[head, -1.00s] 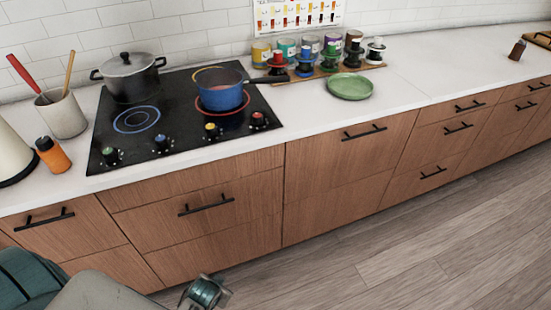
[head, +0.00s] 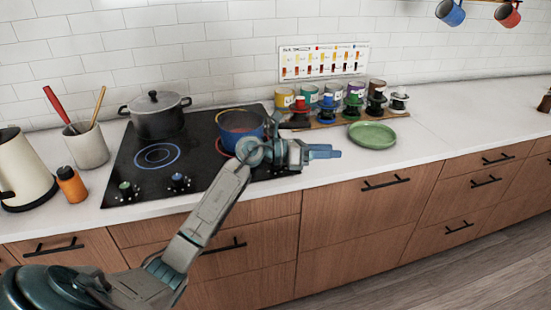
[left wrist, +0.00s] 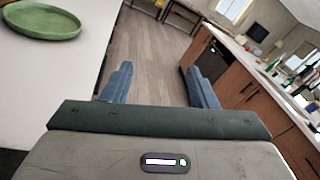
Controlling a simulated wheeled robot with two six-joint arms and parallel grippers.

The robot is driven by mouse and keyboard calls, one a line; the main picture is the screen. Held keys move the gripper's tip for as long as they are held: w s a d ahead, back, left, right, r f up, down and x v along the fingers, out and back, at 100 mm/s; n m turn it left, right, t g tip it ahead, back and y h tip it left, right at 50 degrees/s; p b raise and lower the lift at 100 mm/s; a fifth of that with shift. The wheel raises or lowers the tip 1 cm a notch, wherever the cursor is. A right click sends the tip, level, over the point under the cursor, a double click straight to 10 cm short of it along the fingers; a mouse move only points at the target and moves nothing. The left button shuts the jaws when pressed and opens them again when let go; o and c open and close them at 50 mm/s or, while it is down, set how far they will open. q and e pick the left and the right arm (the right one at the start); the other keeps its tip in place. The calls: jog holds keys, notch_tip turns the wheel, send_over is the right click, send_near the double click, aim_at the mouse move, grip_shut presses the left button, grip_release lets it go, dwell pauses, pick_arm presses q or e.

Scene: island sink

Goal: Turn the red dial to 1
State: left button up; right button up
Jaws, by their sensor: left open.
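The black cooktop (head: 128,172) has a row of dials along its front edge. The green dial (head: 124,189) and the blue dial (head: 178,182) show in the head view. The red dial, at the right end of the row in the earlier view, is now hidden behind my left arm and wrist. My left gripper (head: 325,152) is raised in front of the cooktop's right front corner, pointing right. It is open and empty, with its blue fingers apart in the left wrist view (left wrist: 160,78). My right gripper is not in view.
A blue pot (head: 238,122) and a dark lidded pot (head: 158,116) stand on the cooktop. A green plate (head: 372,135) lies on the counter beyond my fingertips. Several coloured jars (head: 332,98) stand behind it. The counter (head: 440,130) farther right is clear.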

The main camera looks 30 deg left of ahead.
pick_arm(q)
jog(key=a+m+g+y, duration=0.2)
jog(key=a+g+y, duration=0.7)
jog(key=a, duration=1.1)
jog(key=shift+t+y, duration=0.6)
jog(key=shift+y, duration=0.2)
jog(key=x, duration=0.6)
jog(key=s+x, duration=0.1)
jog(key=x, duration=0.2)
jog(key=shift+w+d+f+p, duration=0.15)
jog(key=shift+d+f+p, duration=0.15)
jog(key=shift+f, duration=0.2)
jog(key=shift+w+f, duration=0.15)
jog(key=shift+f, duration=0.3)
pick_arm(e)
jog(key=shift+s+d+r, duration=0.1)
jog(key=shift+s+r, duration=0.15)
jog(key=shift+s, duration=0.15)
pick_arm(q)
jog(key=shift+c, duration=0.2)
jog(key=c, duration=0.9)
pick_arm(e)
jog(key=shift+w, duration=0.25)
